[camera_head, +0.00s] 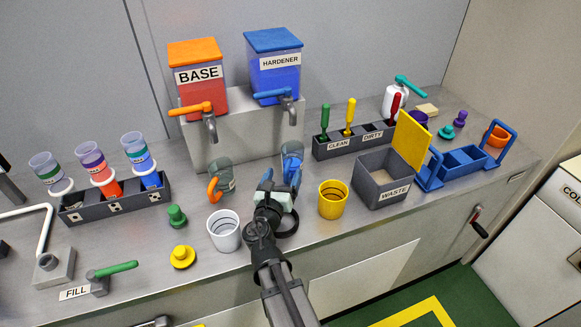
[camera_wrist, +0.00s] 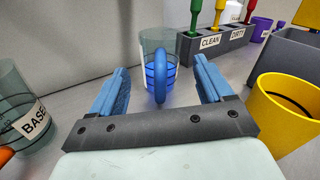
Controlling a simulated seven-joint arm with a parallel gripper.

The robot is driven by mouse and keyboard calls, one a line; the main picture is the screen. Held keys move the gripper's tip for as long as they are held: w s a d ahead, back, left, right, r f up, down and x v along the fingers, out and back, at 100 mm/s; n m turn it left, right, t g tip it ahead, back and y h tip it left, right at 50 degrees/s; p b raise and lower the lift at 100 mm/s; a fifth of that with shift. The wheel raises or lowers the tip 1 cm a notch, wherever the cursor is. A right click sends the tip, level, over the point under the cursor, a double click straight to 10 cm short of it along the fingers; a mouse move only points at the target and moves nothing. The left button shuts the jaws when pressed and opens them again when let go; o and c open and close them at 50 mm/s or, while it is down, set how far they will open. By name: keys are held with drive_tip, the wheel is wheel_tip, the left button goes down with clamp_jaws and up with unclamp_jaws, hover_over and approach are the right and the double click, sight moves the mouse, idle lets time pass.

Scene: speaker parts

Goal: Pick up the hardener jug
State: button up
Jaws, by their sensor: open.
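The hardener jug (camera_head: 291,152) is a clear grey-green cup with a blue handle. It stands upright on the counter in front of the HARDENER dispenser (camera_head: 276,75). In the wrist view the jug (camera_wrist: 155,45) is straight ahead, its blue handle (camera_wrist: 160,78) facing me. My gripper (camera_head: 282,181) is open and empty. In the wrist view its blue fingers (camera_wrist: 161,70) stand left and right of the handle with a gap on each side. The jug's lower part is partly hidden by my gripper in the head view.
The base jug (camera_head: 224,175) with an orange handle stands left of my gripper. A white cup (camera_head: 224,231) is at front left and a yellow cup (camera_head: 333,199) close on the right. Beyond it is the WASTE bin (camera_head: 383,178). The tool rack (camera_head: 367,137) stands behind, right.

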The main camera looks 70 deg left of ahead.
drive_tip(key=shift+x, duration=3.15)
drive_tip(key=shift+w+d+f, duration=0.1)
drive_tip(key=shift+c, duration=0.2)
clamp_jaws()
